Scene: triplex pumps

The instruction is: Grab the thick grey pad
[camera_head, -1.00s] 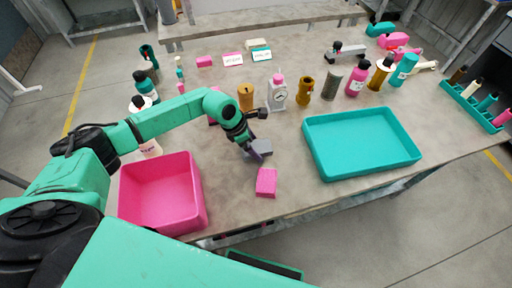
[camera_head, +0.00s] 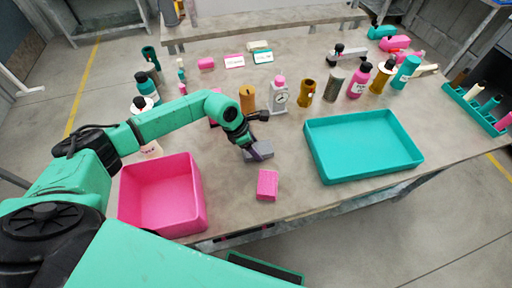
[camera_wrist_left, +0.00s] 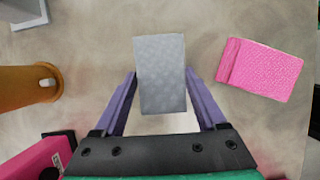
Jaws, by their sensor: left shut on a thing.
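The thick grey pad (camera_head: 263,150) lies near the middle of the table, behind a pink block. My left gripper (camera_head: 252,152) reaches down to it from the left, and its purple fingers partly hide it in the head view. In the left wrist view the pad (camera_wrist_left: 160,80) is a plain light-grey block between the two purple fingers (camera_wrist_left: 160,92), one along each side. The left gripper is shut on the pad, which looks to be at table level. My right gripper is in neither view.
The pink textured block (camera_head: 267,185) lies just in front of the pad. A pink bin (camera_head: 205,205) stands to the left and a teal tray (camera_head: 310,150) to the right. A white scale-like device (camera_head: 279,98), brown cylinders (camera_head: 247,98) and several bottles stand behind.

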